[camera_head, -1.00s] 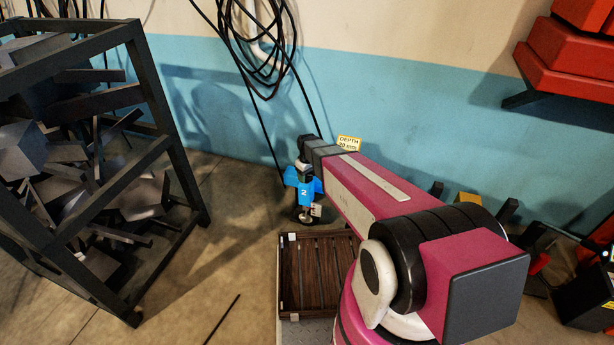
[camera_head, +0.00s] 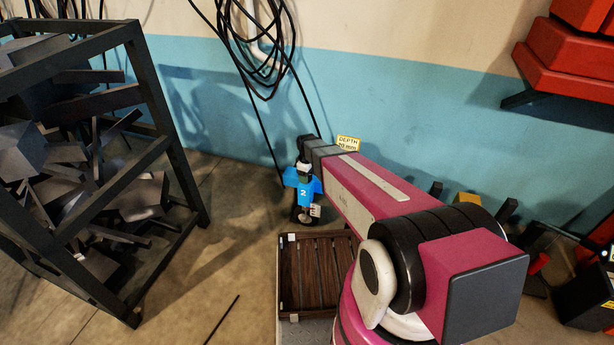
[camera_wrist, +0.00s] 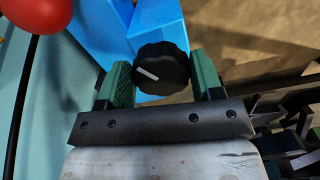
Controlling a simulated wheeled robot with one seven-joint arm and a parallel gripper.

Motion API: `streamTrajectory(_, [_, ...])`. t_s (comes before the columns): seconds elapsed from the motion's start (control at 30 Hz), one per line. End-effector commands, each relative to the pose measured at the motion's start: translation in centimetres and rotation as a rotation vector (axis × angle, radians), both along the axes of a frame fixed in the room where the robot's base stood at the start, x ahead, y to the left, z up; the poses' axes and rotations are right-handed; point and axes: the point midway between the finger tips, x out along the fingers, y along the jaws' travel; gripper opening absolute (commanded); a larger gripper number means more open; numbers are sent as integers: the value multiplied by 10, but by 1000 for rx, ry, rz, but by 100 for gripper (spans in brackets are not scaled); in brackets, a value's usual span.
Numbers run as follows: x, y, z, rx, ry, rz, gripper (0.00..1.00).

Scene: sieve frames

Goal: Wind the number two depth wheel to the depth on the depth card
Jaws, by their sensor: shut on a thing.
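The depth wheel is a black ribbed knob (camera_wrist: 165,62) with a white pointer line, on a blue housing (camera_wrist: 115,28) in the wrist view. My gripper (camera_wrist: 162,78) has its green fingers shut on the knob, one on each side. The pointer line slants slightly down to the right. In the head view the blue unit (camera_head: 303,190) carries a white 2, and my arm's end is at its top. The yellow depth card (camera_head: 348,143) is on the wall side behind my arm. It reads DEPTH and a value in mm; its first digit is unclear.
A dark slatted tray (camera_head: 290,318) lies in front of the blue unit. A black rack of scrap (camera_head: 172,160) stands left. Cables (camera_head: 262,60) hang on the wall. Floor between rack and tray is mostly clear.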

Motion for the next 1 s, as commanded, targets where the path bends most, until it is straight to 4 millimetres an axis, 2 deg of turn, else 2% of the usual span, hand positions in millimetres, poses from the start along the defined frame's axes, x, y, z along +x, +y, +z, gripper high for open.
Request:
streamTrajectory(0.17, [0, 0, 0, 1, -1, -1, 36])
streamTrajectory(0.2, [0, 0, 0, 1, -1, -2, 67])
streamTrajectory(0.27, [0, 0, 0, 1, -1, -2, 86])
streamTrajectory(0.57, [0, 0, 1, 0, 0, -2, 86])
streamTrajectory(0.67, [0, 0, 7, 1, -1, -2, 86])
streamTrajectory(0.77, [-1, 0, 19, 1, -3, -2, 86])
streamTrajectory(1.0, [-1, 0, 63, 1, -3, -2, 86])
